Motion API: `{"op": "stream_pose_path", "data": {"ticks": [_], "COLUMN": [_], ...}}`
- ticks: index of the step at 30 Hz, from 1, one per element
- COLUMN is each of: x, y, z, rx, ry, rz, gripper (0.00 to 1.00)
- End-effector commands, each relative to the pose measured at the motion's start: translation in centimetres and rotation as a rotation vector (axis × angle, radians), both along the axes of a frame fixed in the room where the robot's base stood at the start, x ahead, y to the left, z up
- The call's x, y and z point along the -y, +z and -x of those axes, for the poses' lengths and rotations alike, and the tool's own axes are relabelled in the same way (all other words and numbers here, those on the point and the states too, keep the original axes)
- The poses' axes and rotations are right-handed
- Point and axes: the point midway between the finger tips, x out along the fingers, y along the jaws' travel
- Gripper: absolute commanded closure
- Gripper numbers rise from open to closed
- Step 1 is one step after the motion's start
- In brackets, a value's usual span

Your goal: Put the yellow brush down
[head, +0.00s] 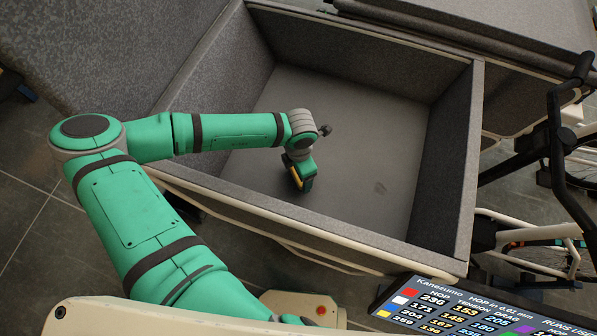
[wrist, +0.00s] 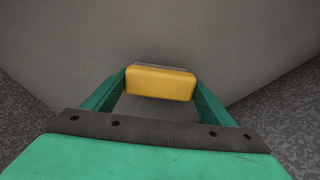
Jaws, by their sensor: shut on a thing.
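The yellow brush (wrist: 160,84) is held between the two green fingers of my gripper (wrist: 160,90) in the wrist view. It looks like a yellow block with a thin grey strip along its far edge. In the head view my gripper (head: 303,184) points down inside a large grey-lined box, with a bit of the yellow brush (head: 295,176) showing at its left side. The grey floor of the box lies below the brush. I cannot tell whether the brush touches that floor.
The box (head: 466,150) has grey felt-like walls and a pale rim; its floor is largely bare. A printed chart (head: 470,308) is at the lower right, and bike parts (head: 570,150) stand at the right.

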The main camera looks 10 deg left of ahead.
Motion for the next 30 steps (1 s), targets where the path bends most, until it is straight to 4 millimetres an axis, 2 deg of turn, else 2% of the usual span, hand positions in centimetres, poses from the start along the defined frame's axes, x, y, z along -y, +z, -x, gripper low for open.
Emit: {"op": "stream_pose_path", "data": {"ticks": [3,13,14,15,16,26,30], "x": [0.0,-0.1,-0.1,-0.1,-0.1,-0.1,-0.1], "y": [-0.9,-1.2,-1.2,-1.2,-1.2,-1.0,0.3], "z": [0.0,0.0,0.0,0.0,0.0,0.0,0.0], "rx": [0.000,0.001,0.001,0.001,0.000,0.000,0.002], "ry": [0.001,0.003,0.003,0.003,0.003,0.003,0.002], "rz": [0.001,0.001,0.001,0.001,0.000,0.000,-0.001], "gripper": [0.43,0.43,0.18,0.08,0.04,0.04,0.04]}}
